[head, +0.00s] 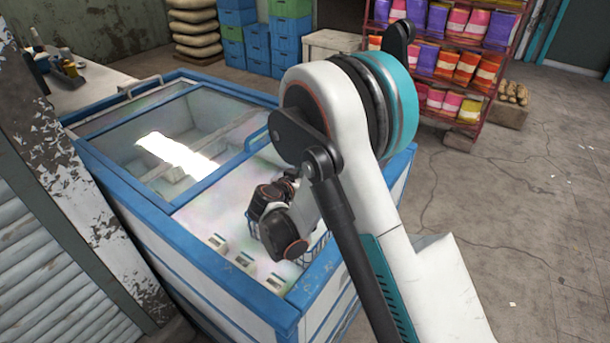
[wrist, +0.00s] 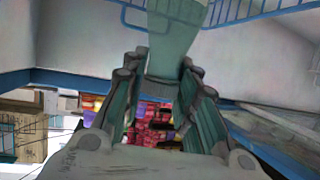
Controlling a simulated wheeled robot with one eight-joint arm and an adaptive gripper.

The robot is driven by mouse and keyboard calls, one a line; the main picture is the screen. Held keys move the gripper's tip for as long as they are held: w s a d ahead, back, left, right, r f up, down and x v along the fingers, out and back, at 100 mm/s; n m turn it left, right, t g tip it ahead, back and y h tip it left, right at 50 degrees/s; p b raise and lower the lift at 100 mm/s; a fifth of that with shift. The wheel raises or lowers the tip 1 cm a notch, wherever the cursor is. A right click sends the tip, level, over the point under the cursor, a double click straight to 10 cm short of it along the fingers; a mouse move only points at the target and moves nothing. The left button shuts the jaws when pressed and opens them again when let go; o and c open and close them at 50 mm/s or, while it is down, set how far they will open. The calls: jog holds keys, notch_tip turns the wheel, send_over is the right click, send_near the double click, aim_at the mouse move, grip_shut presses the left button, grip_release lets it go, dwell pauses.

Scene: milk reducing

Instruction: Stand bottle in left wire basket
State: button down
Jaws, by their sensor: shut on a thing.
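In the wrist view, a grey-green bottle (wrist: 176,38) stretches from between my fingers to the top edge, where it is cut off. My gripper (wrist: 162,65) is shut on its near end. A blue wire basket (wrist: 272,17) shows along the top of the wrist view, with its rim on both sides of the bottle. Whether the bottle is inside or just over the basket, I cannot tell. In the head view, a piece of blue wire basket (head: 318,249) shows beside my arm inside the freezer. My arm hides the bottle and my gripper there.
The chest freezer (head: 178,240) has blue edges and a glass lid (head: 200,130) over its far left part. Its near part is open, and my arm reaches in there. Blue crates (head: 256,45) and a shelf of colourful bags (head: 470,60) stand behind. The floor at right is clear.

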jog(key=shift+f, duration=0.3)
jog(key=c, duration=1.2)
grip_release()
jog(key=shift+c, duration=0.2)
jog(key=shift+r, duration=0.5)
jog(key=p+v, duration=0.4)
jog(key=v, duration=0.8)
jog(key=shift+r, duration=0.2)
jog(key=shift+d, duration=0.1)
